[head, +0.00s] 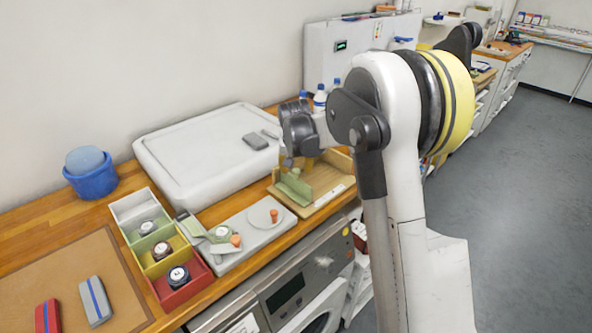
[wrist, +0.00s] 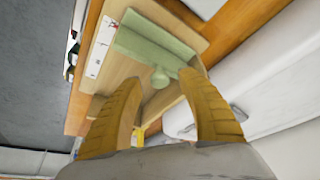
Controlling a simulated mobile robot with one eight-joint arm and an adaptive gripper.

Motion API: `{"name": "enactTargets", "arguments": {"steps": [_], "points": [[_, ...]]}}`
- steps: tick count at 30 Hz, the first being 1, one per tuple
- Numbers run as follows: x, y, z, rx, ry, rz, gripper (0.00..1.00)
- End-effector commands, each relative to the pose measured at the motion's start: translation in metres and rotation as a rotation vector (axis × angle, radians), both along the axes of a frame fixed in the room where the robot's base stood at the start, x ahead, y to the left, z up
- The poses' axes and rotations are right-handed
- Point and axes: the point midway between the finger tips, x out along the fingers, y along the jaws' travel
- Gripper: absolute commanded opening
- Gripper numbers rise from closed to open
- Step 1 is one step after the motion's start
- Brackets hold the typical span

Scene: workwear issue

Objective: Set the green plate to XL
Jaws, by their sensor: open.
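The green plate (head: 293,189) sits on a wooden stand (head: 318,205) on the counter. In the head view my gripper (head: 297,158) is above the plate, mostly hidden by my wrist.
A grey board (head: 250,257) with orange knobs and a row of coloured bins (head: 168,295) stand left of the stand. A large white case (head: 178,150) is behind. A blue tub (head: 92,182) stands farther left. Bottles (head: 320,98) stand behind my wrist.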

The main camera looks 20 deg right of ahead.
Motion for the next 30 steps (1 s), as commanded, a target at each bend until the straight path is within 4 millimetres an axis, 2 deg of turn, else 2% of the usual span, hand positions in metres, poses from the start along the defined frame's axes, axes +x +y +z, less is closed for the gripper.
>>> {"name": "enactTargets", "arguments": {"steps": [9,15,21,30], "points": [[-0.024,0.011,0.06,0.0,0.0,0.001,0.46],[-0.035,0.017,0.093,0.0,0.0,0.001,0.46],[-0.04,0.019,0.105,0.0,0.0,0.0,0.46],[-0.04,0.019,0.105,0.0,0.0,0.0,0.46]]}}
